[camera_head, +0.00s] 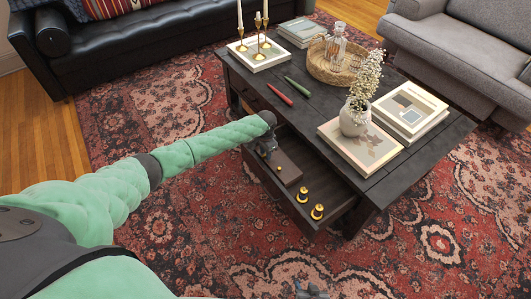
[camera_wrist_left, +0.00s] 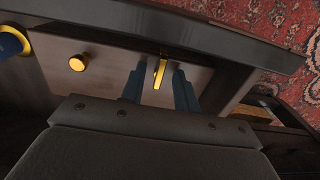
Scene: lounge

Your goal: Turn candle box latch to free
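The candle box (camera_head: 289,172) is a small dark brown box in the open drawer (camera_head: 336,200) of the coffee table. In the left wrist view its face (camera_wrist_left: 108,58) carries a round gold knob (camera_wrist_left: 77,63) and an upright gold latch (camera_wrist_left: 159,71). My left gripper (camera_head: 266,146) is at the far end of the box. In the left wrist view its two dark blue fingers (camera_wrist_left: 159,88) stand on either side of the latch, open, with a gap showing at each side. My right gripper (camera_head: 311,290) barely shows at the bottom edge; its fingers are unclear.
The dark tabletop (camera_head: 312,115) holds red and green slim objects, a flower vase (camera_head: 355,118), books, a tray and candlesticks. Patterned rug (camera_head: 200,245) is clear in front.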

